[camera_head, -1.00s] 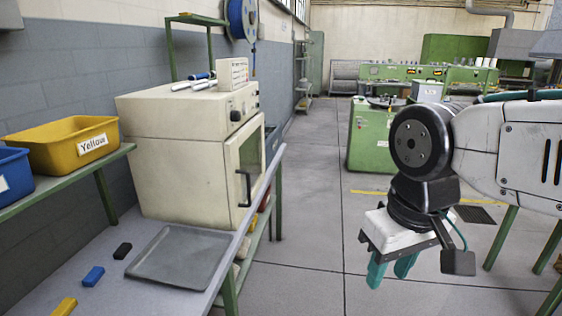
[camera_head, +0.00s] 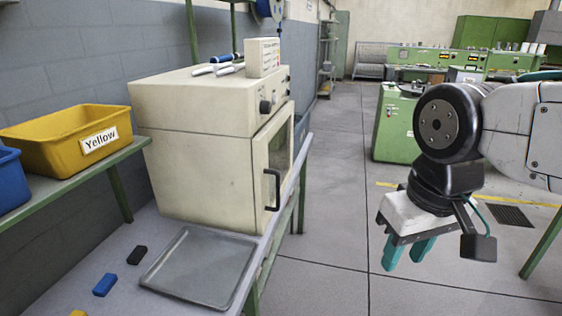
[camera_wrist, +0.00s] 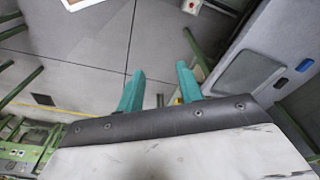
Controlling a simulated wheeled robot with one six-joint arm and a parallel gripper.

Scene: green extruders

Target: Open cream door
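The cream door (camera_head: 266,175) is on the right face of a cream oven (camera_head: 196,155) standing on a grey bench in the head view. The door looks shut and has a dark window and a black vertical handle (camera_head: 274,190). My gripper (camera_head: 408,254) hangs to the right of the oven, apart from the handle, over the open floor. Its two teal fingers point down, are spread apart and hold nothing. The wrist view shows the fingers (camera_wrist: 160,82) with a gap between them; a small cream part of the oven seems to show at the top edge.
A grey tray (camera_head: 200,268) lies on the bench in front of the oven, beside several small coloured blocks (camera_head: 104,285). A yellow bin (camera_head: 70,140) stands on a shelf at left. The floor between bench and gripper is clear. Green machines stand behind.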

